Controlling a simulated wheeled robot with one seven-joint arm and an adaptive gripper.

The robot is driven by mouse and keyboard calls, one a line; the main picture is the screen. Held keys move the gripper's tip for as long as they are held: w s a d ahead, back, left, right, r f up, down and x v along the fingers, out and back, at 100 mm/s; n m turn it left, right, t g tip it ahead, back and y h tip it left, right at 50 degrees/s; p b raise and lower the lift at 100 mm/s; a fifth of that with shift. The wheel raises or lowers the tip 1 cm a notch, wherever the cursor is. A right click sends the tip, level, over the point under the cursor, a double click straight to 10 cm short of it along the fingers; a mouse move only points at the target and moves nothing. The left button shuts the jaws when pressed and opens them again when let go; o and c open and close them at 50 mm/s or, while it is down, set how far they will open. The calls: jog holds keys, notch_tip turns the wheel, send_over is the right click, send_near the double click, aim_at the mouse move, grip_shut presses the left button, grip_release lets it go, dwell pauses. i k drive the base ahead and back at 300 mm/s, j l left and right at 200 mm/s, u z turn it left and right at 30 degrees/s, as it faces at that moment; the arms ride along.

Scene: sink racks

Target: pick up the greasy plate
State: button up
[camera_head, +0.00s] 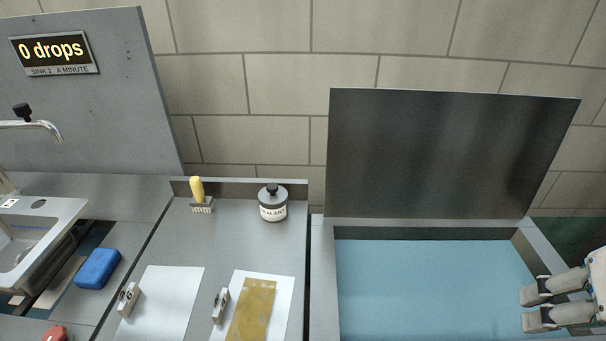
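The greasy plate (285,298) is a pale flat rectangle on the grey counter, with a yellow-brown smear covering much of its face. Its lower end is cut off by the picture edge. A small light block-shaped handle (220,305) sits at its left edge. A similar plate (168,300) without a smear lies to its left, with its own handle (128,299). My gripper (529,306) is at the far right over the blue basin, well apart from both plates. Its two fingers point left with a gap between them, and nothing shows in the gap.
A blue-floored basin (430,285) with a raised dark panel (445,155) behind it lies right of the counter. A sealant bottle (273,204) and a yellow-handled brush (199,194) stand at the back. A blue sponge (97,268), sink (30,235) and tap (40,125) are left.

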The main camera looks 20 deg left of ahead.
aim_at(255, 306)
jog(key=j+u, duration=0.15)
jog(key=u, duration=0.2)
jog(key=k+j+u, duration=0.1)
jog(key=u, duration=0.25)
jog(key=j+u, duration=0.2)
jog(key=u, duration=0.15)
